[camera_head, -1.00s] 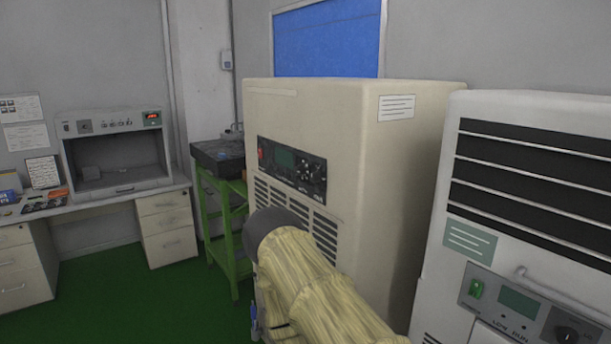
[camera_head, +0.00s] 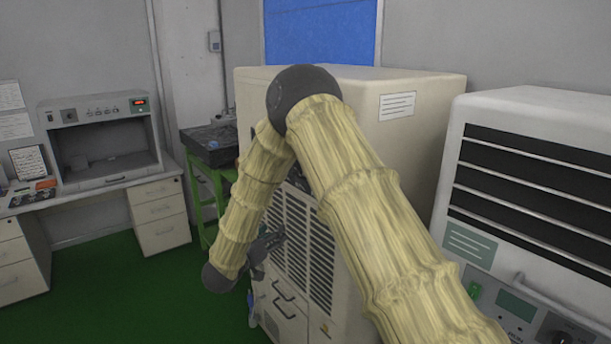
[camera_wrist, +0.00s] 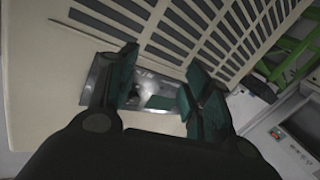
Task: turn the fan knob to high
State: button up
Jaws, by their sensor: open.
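My gripper (camera_head: 266,246) is open in front of the beige cabinet (camera_head: 436,122), below my bent arm. In the wrist view its two dark green fingers (camera_wrist: 160,86) stand apart, with a grey metal-edged panel (camera_wrist: 153,92) behind the gap. A blurred whitish spot shows on that panel, but I cannot make out a knob there. In the head view my arm hides most of the cabinet's control panel. A dark round knob (camera_head: 553,334) shows on the white unit (camera_head: 452,200) at the right, cut by the lower edge. I cannot tell which knob is the fan knob.
Vent slots (camera_head: 318,262) cover the cabinet's front. A green stand (camera_head: 200,196) with a dark top is behind it at left. A desk with drawers (camera_head: 160,212) bears a grey bench unit (camera_head: 45,150). Green floor (camera_head: 130,290) is free at lower left.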

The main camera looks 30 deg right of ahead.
notch_tip(320, 180, up, 15)
jog(key=d+m+g+h+p, duration=0.1)
jog(key=d+m+g+h, duration=0.2)
jog(key=m+g, duration=0.25)
jog(key=w+d+p, duration=0.1)
jog(key=d+p, duration=0.4)
jog(key=d, duration=0.5)
jog(key=shift+w+d, duration=0.15)
jog(key=shift+d, duration=0.05)
jog(key=shift+n, duration=0.25)
jog(key=c, duration=1)
